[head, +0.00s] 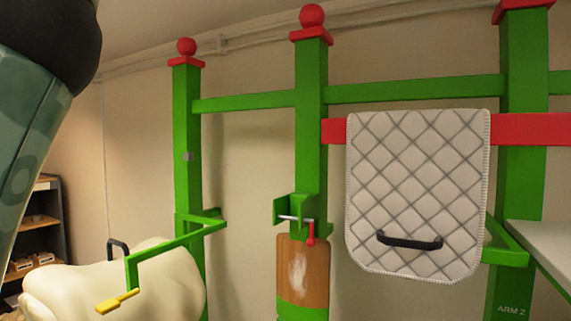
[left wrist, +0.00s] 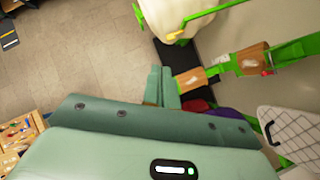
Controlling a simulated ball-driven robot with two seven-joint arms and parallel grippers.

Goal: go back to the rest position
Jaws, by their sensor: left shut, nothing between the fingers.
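My left gripper (left wrist: 162,88) shows in the left wrist view as teal fingers, closed together with nothing between them. It is out over the tiled floor, apart from the cream padded body and the green frame. Part of my left arm (head: 30,120) crosses the upper left of the head view, where its gripper is out of the picture. My right gripper is in neither view.
Green posts (head: 311,120) with red caps stand along the wall. A white quilted pad (head: 415,185) with a black handle hangs over a red bar (head: 530,129). A cream padded body (head: 160,281) stands lower left. Shelves (head: 38,235) are behind it.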

